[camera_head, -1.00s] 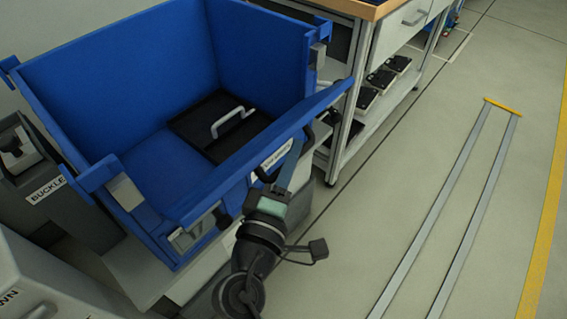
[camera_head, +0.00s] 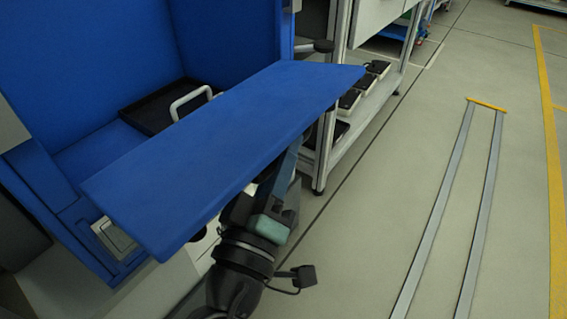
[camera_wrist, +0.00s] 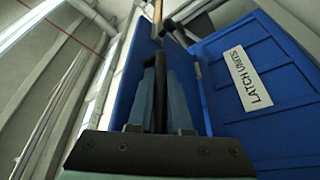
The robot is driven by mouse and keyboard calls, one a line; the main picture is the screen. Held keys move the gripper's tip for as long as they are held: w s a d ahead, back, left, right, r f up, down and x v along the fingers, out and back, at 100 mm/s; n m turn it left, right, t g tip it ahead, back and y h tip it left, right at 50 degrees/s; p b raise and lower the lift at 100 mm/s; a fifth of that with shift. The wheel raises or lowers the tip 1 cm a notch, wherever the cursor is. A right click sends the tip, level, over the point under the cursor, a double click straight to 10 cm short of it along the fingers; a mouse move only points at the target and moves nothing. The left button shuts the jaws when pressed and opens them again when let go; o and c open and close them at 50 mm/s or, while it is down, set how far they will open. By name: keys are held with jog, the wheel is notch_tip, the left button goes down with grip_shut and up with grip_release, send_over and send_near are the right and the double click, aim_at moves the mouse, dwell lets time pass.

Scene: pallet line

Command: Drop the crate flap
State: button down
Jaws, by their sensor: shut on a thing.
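The crate flap (camera_head: 225,145) is a blue panel on the near side of the blue crate (camera_head: 220,40). It is tilted outward, with its broad inner face showing in the head view. My gripper (camera_head: 288,160) is under the flap's outer side. In the wrist view my gripper (camera_wrist: 158,100) is shut on a black handle (camera_wrist: 160,65) that stands between its fingers. Beside it a blue ribbed panel with a "LATCH UNITS" label (camera_wrist: 250,88) shows. In the head view the flap hides the handle and the label.
A dark tray (camera_head: 150,108) with a pale handle (camera_head: 190,101) lies inside the crate. A metal-framed bench (camera_head: 340,90) with black-and-white units on its lower shelf stands behind to the right. The floor on the right is open, with two metal rails (camera_head: 433,215).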

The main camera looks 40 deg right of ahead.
jog(key=shift+w+f+b, duration=0.1)
jog(key=shift+f+b, duration=0.9)
jog(key=shift+b, duration=0.35)
jog(key=c, duration=0.8)
grip_release()
jog(key=shift+c, duration=0.2)
jog(key=shift+a, duration=0.1)
jog(key=p+v, duration=0.1)
jog(key=v, duration=1.2)
jog(key=shift+p, duration=0.4)
